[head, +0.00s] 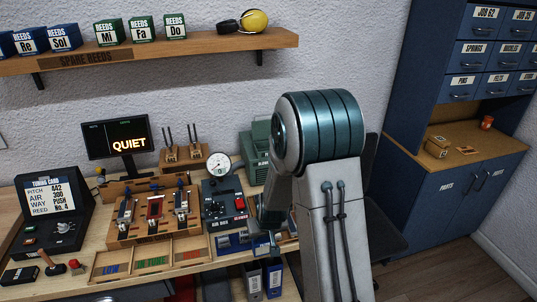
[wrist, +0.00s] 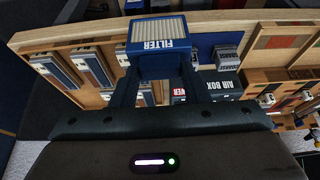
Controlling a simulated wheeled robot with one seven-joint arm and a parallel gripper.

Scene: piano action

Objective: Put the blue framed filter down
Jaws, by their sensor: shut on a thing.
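The blue framed filter (wrist: 157,32) has a pleated pale face and a "FILTER" label on its edge. My gripper (wrist: 157,62) is shut on it in the wrist view, with one finger at each side.
The dark air box (head: 224,205) with a gauge stands left of my gripper, and its label shows in the wrist view (wrist: 226,86). A wooden reed stand (head: 152,218) and a sorting tray (head: 150,262) lie further left. Binders (head: 263,281) stand below the bench.

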